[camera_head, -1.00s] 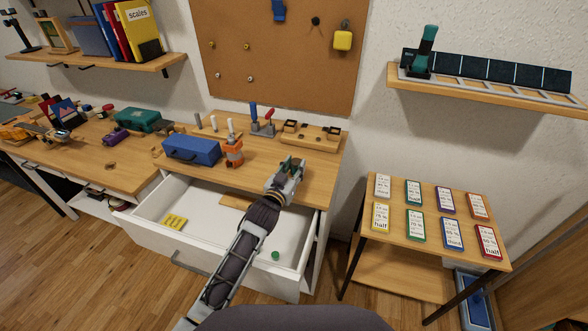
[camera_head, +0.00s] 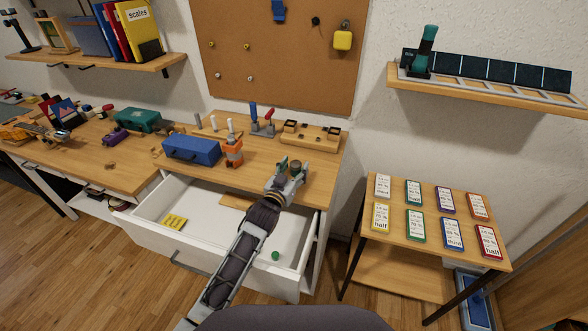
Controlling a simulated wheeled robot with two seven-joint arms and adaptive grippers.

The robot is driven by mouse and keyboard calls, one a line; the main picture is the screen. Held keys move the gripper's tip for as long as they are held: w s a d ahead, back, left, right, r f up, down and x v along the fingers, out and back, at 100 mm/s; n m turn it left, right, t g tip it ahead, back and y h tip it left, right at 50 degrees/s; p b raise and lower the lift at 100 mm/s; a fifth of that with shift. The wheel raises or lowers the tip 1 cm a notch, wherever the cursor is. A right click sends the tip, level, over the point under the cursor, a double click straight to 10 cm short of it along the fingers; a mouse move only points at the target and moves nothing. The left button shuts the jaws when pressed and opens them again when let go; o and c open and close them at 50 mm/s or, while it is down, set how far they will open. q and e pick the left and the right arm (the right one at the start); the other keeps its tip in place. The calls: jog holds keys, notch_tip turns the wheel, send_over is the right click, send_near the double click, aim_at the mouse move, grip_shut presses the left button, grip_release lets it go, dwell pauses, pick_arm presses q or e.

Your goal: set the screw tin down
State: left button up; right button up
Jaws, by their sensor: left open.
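My left gripper (camera_head: 290,166) is over the right part of the desk's wooden top, just behind the open drawer. Its fingers are apart, with dark green shapes at their tips. I cannot tell whether these are finger pads or part of a tin, so the screw tin is not clearly made out. A small round green thing (camera_head: 275,255) lies on the floor of the white drawer (camera_head: 225,262), near its right front; I cannot tell what it is. My right gripper is not in view.
A blue box (camera_head: 192,148) and an orange holder (camera_head: 233,152) stand left of the gripper. A wooden block with dark recesses (camera_head: 311,135) is behind it. The open drawer, with a yellow label (camera_head: 175,221), juts out in front. A card table (camera_head: 430,250) stands at the right.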

pick_arm(q)
jog(key=shift+r, duration=0.1)
jog(key=v, duration=1.2)
jog(key=shift+p, duration=0.3)
dwell(0.6)
